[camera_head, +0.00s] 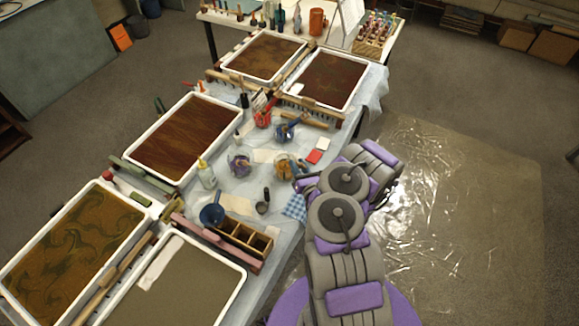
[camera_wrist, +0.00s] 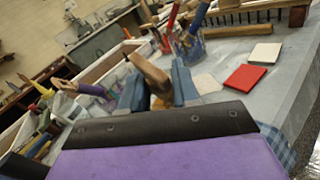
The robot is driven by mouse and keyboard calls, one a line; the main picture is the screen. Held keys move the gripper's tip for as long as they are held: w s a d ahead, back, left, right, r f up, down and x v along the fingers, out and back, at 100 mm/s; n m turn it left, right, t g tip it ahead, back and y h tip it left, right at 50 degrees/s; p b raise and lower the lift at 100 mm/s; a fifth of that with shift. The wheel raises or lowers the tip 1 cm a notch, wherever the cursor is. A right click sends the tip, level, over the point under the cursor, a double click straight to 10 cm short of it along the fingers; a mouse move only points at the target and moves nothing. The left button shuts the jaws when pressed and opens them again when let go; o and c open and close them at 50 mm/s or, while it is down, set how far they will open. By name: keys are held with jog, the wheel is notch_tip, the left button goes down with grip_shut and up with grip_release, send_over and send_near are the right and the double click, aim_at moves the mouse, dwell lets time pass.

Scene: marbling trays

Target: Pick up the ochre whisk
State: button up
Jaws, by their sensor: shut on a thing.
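The ochre whisk (camera_wrist: 150,74) shows in the wrist view as a brownish, tilted handle-like piece between the two blue fingers of my gripper (camera_wrist: 157,90). An ochre-orange patch (camera_wrist: 157,103) shows lower between the fingers; I cannot tell whether it is the whisk's head or a container. My gripper is shut on the whisk. In the head view my gripper (camera_head: 299,170) is at the table's right side, beside the ochre-coloured thing (camera_head: 284,166). The whisk's lower end is hidden, and I cannot tell whether it is clear of the table.
A purple-topped jar (camera_head: 239,163) stands left of my gripper. A blue holder (camera_head: 288,131) and a red holder (camera_head: 263,118) with tools stand behind. Red (camera_head: 314,156) and white (camera_head: 323,143) squares lie close by. A wooden divided box (camera_head: 238,238) is nearer. Marbling trays (camera_head: 183,137) line the table.

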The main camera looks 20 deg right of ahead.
jog(key=shift+r, duration=0.1)
jog(key=shift+r+p, duration=1.15)
jog(key=shift+r, duration=3.7)
grip_shut()
